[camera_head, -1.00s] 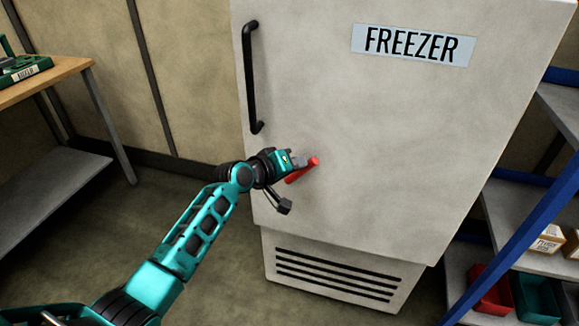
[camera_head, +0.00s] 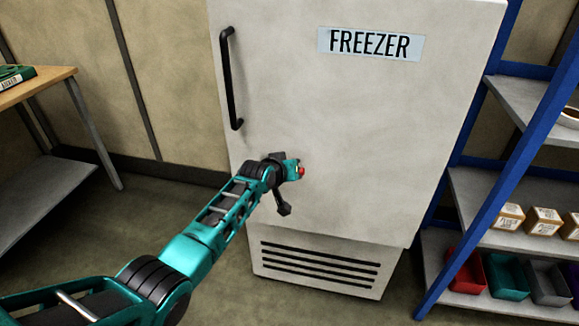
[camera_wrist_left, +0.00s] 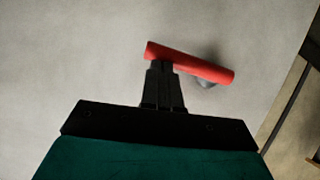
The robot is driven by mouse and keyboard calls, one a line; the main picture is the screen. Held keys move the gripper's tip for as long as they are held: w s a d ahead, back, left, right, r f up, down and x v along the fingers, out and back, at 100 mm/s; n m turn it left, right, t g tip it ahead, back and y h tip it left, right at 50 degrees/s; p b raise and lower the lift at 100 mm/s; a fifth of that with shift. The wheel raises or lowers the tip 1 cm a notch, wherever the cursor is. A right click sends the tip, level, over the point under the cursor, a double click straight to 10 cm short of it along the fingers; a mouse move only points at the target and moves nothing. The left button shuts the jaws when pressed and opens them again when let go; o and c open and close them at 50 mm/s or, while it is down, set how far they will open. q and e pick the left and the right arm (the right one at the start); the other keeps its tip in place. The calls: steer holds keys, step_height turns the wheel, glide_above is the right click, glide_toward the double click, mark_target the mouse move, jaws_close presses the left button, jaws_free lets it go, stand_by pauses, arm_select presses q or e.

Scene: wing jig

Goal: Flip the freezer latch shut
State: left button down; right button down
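The white freezer (camera_head: 345,130) stands upright with its door closed flush. Its red latch (camera_head: 301,171) is low on the door; in the head view most of it is hidden behind my left gripper (camera_head: 294,171). In the left wrist view the latch (camera_wrist_left: 195,64) is a red bar, slightly tilted, on a grey round pivot (camera_wrist_left: 207,84). The left gripper's fingers (camera_wrist_left: 161,72) are together, with their tips at the bar's left part. They seem to touch it; nothing shows between them. My right gripper is not in view.
A black door handle (camera_head: 230,78) is above the latch on the left. A blue-framed shelf (camera_head: 500,165) with boxes and bins stands close on the right. A wooden table (camera_head: 35,90) is at far left. The floor in front is clear.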

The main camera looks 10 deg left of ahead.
arm_select(q)
steer(key=shift+w+d+f, duration=0.1)
steer(key=shift+d+f, duration=0.2)
steer(key=shift+f, duration=0.45)
steer(key=s+r+p, duration=0.3)
steer(key=s+r, duration=0.6)
steer(key=r, duration=0.1)
steer(key=shift+a, duration=0.15)
stand_by(0.7)
steer(key=shift+s+f, duration=0.1)
